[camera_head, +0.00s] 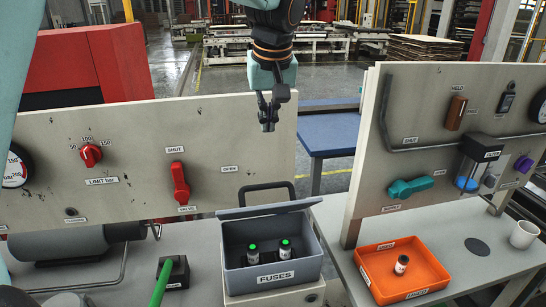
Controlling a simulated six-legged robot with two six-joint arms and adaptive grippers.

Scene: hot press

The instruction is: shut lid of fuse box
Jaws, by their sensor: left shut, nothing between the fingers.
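The grey fuse box (272,276), labelled FUSES, stands on the bench at the bottom middle. Its lid (270,209) is raised at the back, seen nearly edge-on, with a black handle (266,188) standing above it. The box is open at the front, and two dark fuses with green tops, a left one (253,254) and a right one (285,250), stand inside. My left gripper (268,122) is shut and empty, pointing down in the air above the lid handle and apart from it. My right gripper is not in view.
A panel with a red valve handle (180,184) and red knob (90,154) stands behind the box on the left. A second panel (420,110) rises at right. An orange tray (375,268) holding a fuse (401,264) and a white cup (523,234) are on the right bench.

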